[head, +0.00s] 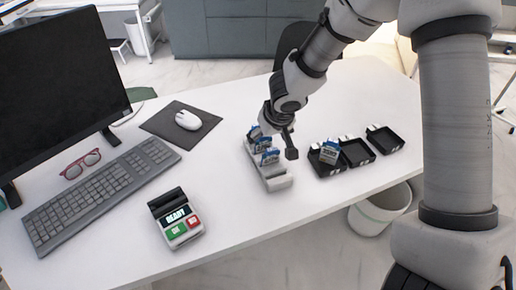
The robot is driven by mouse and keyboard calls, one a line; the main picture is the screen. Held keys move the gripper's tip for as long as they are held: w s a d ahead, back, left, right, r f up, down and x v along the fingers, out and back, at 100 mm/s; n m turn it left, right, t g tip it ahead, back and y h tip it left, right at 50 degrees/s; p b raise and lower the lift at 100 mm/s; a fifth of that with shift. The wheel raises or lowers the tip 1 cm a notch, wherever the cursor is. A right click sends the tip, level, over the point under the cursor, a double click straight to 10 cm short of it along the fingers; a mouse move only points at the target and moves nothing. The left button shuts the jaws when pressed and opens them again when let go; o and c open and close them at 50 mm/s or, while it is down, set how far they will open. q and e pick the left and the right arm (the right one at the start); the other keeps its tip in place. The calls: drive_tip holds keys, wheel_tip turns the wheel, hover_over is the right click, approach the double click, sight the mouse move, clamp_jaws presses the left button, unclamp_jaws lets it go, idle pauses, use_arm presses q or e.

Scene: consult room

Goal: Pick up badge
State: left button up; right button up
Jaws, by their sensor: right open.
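Several blue-and-white badges (270,157) stand in a pale grey rack (278,183) at the middle of the desk. My right gripper (279,142) comes down over the back of the rack with its jaws open. One dark finger shows just right of the badges; the other is partly hidden around the rear badges. I cannot tell whether it touches a badge. Another badge (330,153) stands in the leftmost of the black trays (324,170), right of the rack. My left gripper is out of view.
Two more black trays, a middle one (357,153) and a right one (384,139), look empty. A card reader (176,218) showing "READY", a keyboard (98,191), red glasses (80,165), a mouse (188,120) and a monitor (60,80) occupy the left. The desk front is clear.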

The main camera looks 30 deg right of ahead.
sight(272, 149)
drive_tip(key=shift+s+d+f, duration=0.1)
drive_tip(key=shift+s+f, duration=0.2)
drive_tip(key=shift+s, duration=0.3)
drive_tip(key=shift+s+d+f, duration=0.1)
drive_tip(key=shift+s+f, duration=0.2)
drive_tip(key=shift+s, duration=0.3)
drive_tip(key=x, duration=0.2)
drive_tip(key=b+x, duration=0.1)
drive_tip(key=x, duration=0.2)
drive_tip(key=shift+w+a, duration=0.1)
drive_tip(key=shift+w, duration=0.35)
drive_tip(key=shift+s+r, duration=0.35)
drive_tip(key=shift+s, duration=0.05)
drive_tip(key=c, duration=0.9)
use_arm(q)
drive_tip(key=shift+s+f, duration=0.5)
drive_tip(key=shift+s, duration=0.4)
use_arm(e)
drive_tip(key=shift+w, duration=0.15)
drive_tip(key=shift+c, duration=0.2)
